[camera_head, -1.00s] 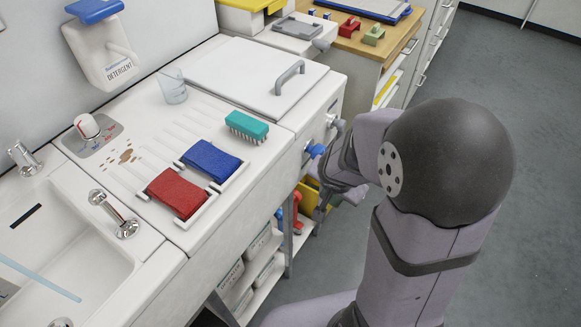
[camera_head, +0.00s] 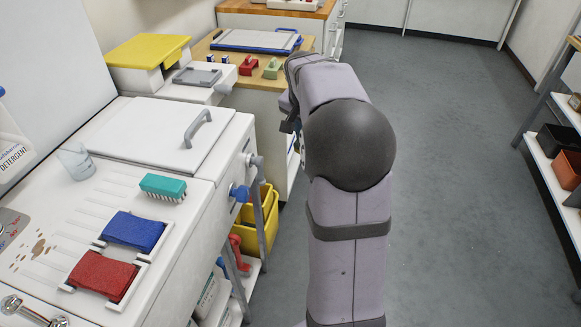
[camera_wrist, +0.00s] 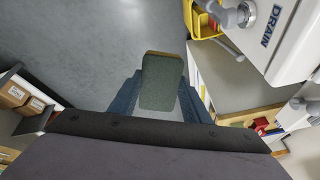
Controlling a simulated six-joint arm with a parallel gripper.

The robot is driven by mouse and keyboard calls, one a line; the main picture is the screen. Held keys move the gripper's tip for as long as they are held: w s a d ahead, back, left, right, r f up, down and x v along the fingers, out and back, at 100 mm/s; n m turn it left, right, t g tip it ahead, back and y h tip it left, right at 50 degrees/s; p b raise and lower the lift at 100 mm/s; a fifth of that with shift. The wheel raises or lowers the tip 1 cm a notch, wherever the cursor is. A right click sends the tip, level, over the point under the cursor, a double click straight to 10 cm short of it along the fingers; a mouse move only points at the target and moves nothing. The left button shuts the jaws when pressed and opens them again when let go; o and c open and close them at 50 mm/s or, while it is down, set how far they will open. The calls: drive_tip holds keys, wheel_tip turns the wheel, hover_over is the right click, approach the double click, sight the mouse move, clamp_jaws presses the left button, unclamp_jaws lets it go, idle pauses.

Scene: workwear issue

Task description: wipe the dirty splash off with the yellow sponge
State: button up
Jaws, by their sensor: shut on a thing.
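The dirty splash (camera_head: 38,248) is a patch of brown spots on the white draining worktop (camera_head: 75,220), at the left in the head view. My gripper (camera_wrist: 160,92) is shut on a sponge (camera_wrist: 162,82) in the wrist view. The sponge shows a dark green face and a thin tan-yellow edge; its other side is hidden. Gripper and sponge are over the grey floor, away from the splash.
A clear cup (camera_head: 76,161) stands behind. A handled lid (camera_head: 150,132) is beyond. A shelf (camera_head: 553,160) stands at the right; floor between is clear.

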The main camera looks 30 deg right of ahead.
drive_tip(key=d+r+m+g, duration=0.1)
drive_tip(key=d+r+m, duration=0.1)
drive_tip(key=d+r, duration=0.75)
drive_tip(key=w+a+r+n+y+p, duration=0.1)
drive_tip(key=w+a+r+n+p, duration=0.15)
drive_tip(key=w+a+p, duration=0.35)
drive_tip(key=w+a+r+n+y+p, duration=0.1)
drive_tip(key=w+a+r+n+p, duration=0.2)
drive_tip(key=a, duration=0.5)
drive_tip(key=w+a+n+y+p, duration=0.1)
drive_tip(key=w+a+n+p, duration=0.15)
drive_tip(key=a+p, duration=0.45)
drive_tip(key=w+a+n+p, duration=0.1)
drive_tip(key=a+n+p, duration=0.2)
drive_tip(key=a, duration=0.8)
drive_tip(key=s+a+n+p, duration=0.4)
drive_tip(key=a+p, duration=0.2)
drive_tip(key=a, duration=0.6)
drive_tip(key=s+a+r+n+g+p, duration=0.1)
drive_tip(key=s+a+n+p, duration=0.3)
drive_tip(key=a, duration=0.9)
drive_tip(key=s+a+r+n+g+p, duration=0.1)
drive_tip(key=s+a+n+p, duration=0.2)
drive_tip(key=a+p, duration=0.5)
drive_tip(key=shift+s+a+r+n+p, duration=0.35)
drive_tip(key=shift+a+n, duration=0.55)
drive_tip(key=shift+a, duration=1.3)
drive_tip(key=shift+f, duration=0.1)
drive_tip(key=shift+f, duration=0.15)
